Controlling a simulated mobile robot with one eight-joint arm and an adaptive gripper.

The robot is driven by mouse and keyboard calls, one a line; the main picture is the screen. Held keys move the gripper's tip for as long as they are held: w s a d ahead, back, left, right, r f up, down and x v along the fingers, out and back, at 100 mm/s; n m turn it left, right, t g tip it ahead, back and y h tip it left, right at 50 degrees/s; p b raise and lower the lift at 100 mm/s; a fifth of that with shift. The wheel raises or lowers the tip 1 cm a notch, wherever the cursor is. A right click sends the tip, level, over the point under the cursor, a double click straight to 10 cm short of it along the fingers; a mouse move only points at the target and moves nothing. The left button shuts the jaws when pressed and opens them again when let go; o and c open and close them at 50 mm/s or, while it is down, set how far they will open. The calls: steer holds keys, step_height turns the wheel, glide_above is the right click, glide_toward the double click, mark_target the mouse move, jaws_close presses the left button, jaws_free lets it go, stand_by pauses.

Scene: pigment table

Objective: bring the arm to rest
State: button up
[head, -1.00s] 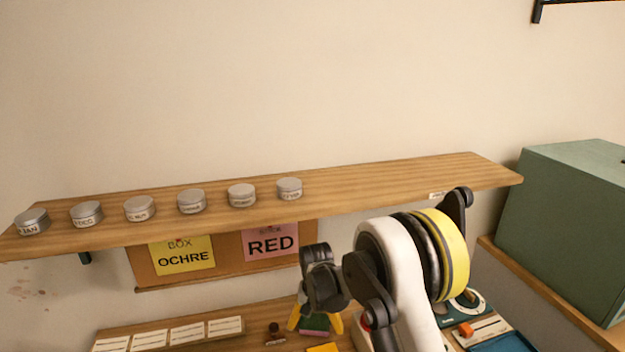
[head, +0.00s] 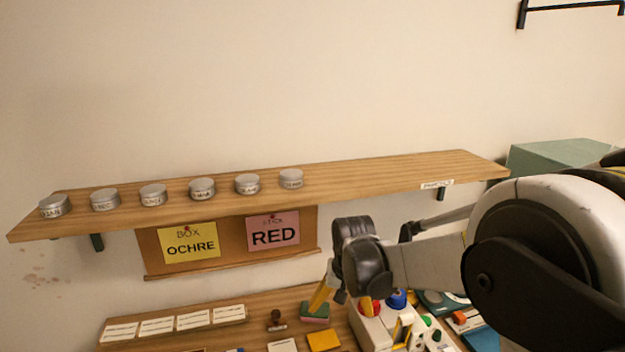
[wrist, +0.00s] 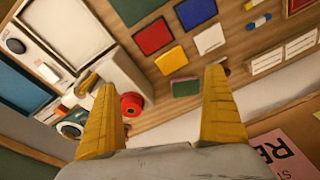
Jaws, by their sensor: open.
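My arm (head: 560,235) reaches in from the right of the head view, bent above the table. My gripper (wrist: 160,82) shows in the wrist view with its two yellow fingers wide apart and nothing between them. In the head view the gripper points down over the worktable, in front of the note board, with its yellow fingers partly hidden by the wrist. Below it are a green and pink block (head: 314,312) and a pale device with a red button (wrist: 131,104). The fingers appear to hold nothing.
A wooden shelf (head: 370,177) with several lidded tins (head: 202,188) runs along the wall above. Under it hangs a board with an OCHRE note (head: 190,243) and a RED note (head: 273,232). A green cabinet (head: 560,156) stands at the right. Colored squares and white cards lie on the table.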

steer(key=s+d+r+t+b, duration=0.2)
steer(key=s+d+r, duration=0.55)
steer(key=s, duration=0.35)
steer(key=s+d+t+b, duration=0.1)
steer(key=s+d, duration=0.1)
steer(key=s, duration=0.4)
steer(key=s+d+t+b, duration=0.1)
steer(key=s+d+t, duration=0.1)
steer(key=s, duration=0.5)
steer(key=shift+d+f+n, duration=0.2)
steer(key=shift+d+n, duration=0.1)
steer(key=shift+n, duration=0.1)
